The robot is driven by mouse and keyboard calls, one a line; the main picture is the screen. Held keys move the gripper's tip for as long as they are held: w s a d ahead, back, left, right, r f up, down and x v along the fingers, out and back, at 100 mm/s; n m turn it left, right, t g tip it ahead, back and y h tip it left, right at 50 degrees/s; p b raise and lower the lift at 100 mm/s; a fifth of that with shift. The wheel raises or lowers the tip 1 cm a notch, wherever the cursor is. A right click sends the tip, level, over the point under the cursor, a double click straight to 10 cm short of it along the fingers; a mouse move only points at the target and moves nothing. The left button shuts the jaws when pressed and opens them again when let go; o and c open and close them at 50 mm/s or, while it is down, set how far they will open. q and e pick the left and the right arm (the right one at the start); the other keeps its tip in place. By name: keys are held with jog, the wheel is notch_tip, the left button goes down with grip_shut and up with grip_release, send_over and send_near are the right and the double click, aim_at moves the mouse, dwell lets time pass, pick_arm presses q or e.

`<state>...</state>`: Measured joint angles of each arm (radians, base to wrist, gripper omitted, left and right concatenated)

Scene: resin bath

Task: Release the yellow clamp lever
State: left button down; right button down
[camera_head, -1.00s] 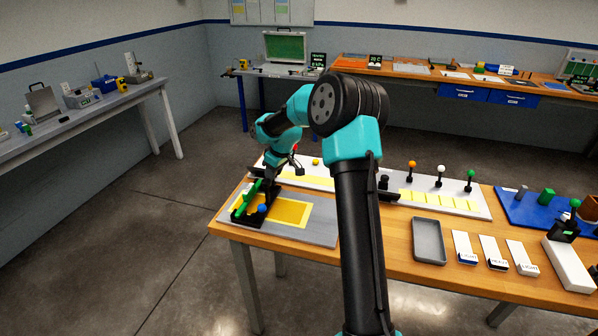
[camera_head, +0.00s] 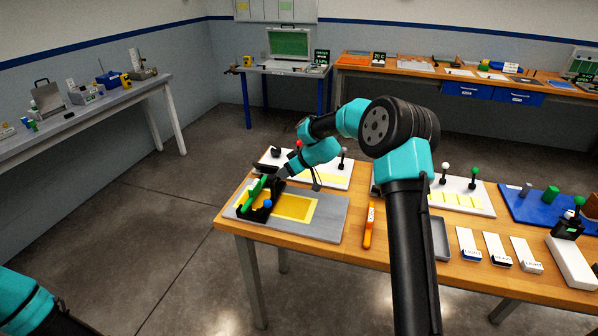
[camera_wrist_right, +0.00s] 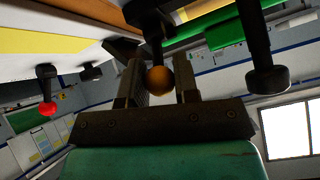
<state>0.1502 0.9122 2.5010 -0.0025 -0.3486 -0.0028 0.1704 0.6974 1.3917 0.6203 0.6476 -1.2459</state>
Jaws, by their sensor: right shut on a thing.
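The clamp fixture stands at the left end of the table in the head view, with a green bar (camera_head: 253,194), black parts and a blue ball knob (camera_head: 267,203). My right gripper (camera_head: 277,177) reaches in from the right, tilted, at the fixture's far end. In the right wrist view my right gripper (camera_wrist_right: 160,85) is shut on the yellow clamp lever, whose yellow-orange ball knob (camera_wrist_right: 159,81) sits between the fingers. The knob is hidden in the head view. Part of my left arm shows at the bottom left; its gripper is out of view.
A grey plate with a yellow area (camera_head: 330,215) lies under the fixture. Behind it is a white board with a red knob (camera_head: 299,143) and a white knob (camera_head: 343,152). An orange tool (camera_head: 369,226) and a grey tray (camera_head: 441,238) lie to the right.

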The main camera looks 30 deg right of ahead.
dwell(0.3)
jog(key=c, duration=0.9)
grip_release()
jog(key=shift+o, duration=0.2)
jog(key=v, duration=1.7)
jog(key=shift+s+d, duration=0.15)
jog(key=shift+d, duration=0.05)
